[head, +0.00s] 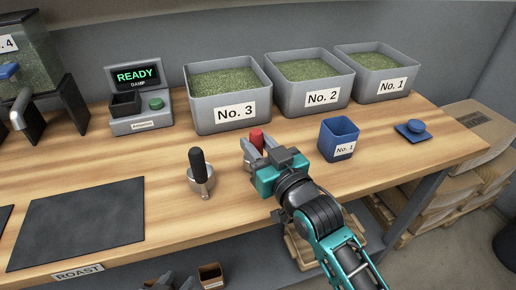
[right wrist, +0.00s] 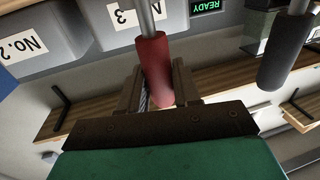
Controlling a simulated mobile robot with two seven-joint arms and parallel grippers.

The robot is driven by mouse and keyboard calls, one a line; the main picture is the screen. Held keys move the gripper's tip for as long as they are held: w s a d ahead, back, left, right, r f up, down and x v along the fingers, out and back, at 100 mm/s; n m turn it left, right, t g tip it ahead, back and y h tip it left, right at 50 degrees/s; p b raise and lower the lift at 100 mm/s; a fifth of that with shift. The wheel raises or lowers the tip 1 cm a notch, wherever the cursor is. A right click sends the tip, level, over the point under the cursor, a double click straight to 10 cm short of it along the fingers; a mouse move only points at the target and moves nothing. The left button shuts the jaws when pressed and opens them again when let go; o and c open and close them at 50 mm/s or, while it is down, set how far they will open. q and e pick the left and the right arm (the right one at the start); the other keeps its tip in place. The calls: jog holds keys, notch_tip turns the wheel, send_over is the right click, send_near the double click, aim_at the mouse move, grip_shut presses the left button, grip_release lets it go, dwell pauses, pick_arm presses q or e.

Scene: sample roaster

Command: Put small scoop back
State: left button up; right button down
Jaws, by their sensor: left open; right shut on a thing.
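A scoop with a red handle (head: 257,138) stands upright at the middle of the wooden counter. My right gripper (head: 264,152) is shut on that handle, and the red handle (right wrist: 154,70) shows between the fingers in the right wrist view. The gripper hides most of its metal cup, so I cannot tell whether it touches the counter. A second scoop with a black handle (head: 198,170) and metal cup stands to its left, apart from the gripper. My left gripper (head: 172,283) shows only in part at the bottom edge, below the counter, open.
Grey bins No. 3 (head: 228,118), No. 2 (head: 318,97) and No. 1 (head: 387,88) line the back. A blue cup (head: 338,140) stands right of the gripper. A dark mat (head: 80,222) lies left.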

jog(key=shift+f, duration=0.15)
jog(key=shift+f, duration=0.15)
jog(key=c, duration=0.8)
grip_release()
jog(key=shift+r, duration=0.25)
jog(key=v, duration=1.2)
jog(key=shift+s+d+f+m+g+h+p, duration=0.25)
jog(key=shift+s+d+f+m+g+h, duration=0.55)
jog(key=shift+d+f, duration=2.05)
jog(key=shift+s+d+f+m+g+h+p, duration=0.3)
jog(key=shift+s+d+f+g+h, duration=1.05)
jog(key=shift+f, duration=3.1)
jog(key=shift+s+d+f+m+g+h+p, duration=0.4)
jog(key=shift+s+d+f+h, duration=1.15)
jog(key=shift+f, duration=2.1)
